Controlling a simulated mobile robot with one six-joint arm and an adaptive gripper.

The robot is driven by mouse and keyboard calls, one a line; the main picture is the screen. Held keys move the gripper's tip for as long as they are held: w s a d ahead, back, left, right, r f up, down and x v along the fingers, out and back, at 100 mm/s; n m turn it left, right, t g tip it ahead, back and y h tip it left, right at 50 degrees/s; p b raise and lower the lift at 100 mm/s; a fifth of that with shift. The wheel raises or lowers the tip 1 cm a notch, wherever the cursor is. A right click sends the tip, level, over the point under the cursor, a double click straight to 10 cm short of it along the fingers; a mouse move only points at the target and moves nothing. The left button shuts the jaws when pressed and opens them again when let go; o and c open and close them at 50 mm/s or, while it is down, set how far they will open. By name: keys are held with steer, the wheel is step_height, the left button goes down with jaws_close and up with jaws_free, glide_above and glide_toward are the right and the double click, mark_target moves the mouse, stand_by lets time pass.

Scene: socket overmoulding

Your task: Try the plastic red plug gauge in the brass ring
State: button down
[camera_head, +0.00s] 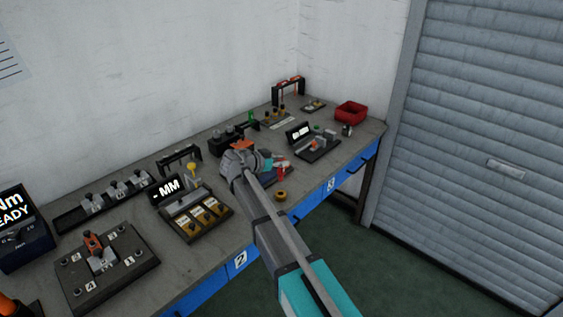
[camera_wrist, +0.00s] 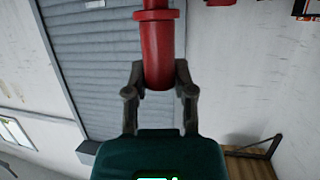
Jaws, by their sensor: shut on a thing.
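The red plug gauge (camera_wrist: 159,50) is held in my gripper (camera_wrist: 159,80) in the wrist view. The dark fingers close on its sides near its lower end, and its collar and upper part extend away from them, cut off by the top edge. In the head view, a red piece that looks like the gauge (camera_head: 281,174) shows beside my wrist, above the bench. The brass ring (camera_head: 281,196) lies on the bench near its front edge, just below the red piece in the picture. The gauge appears apart from the ring. My arm partly covers this area.
A fixture with brass pieces and a lit display (camera_head: 202,213) stands left of my arm. A dark fixture (camera_head: 317,150) and a red bin (camera_head: 351,112) stand to the right. Bare bench (camera_head: 318,173) lies right of the ring. The wall is behind.

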mark_target(281, 180)
steer(key=shift+f+b, duration=2.7)
steer(key=shift+f, duration=0.15)
steer(key=shift+f+b, duration=1.6)
stand_by(2.5)
steer(key=shift+r+p, duration=0.4)
stand_by(0.5)
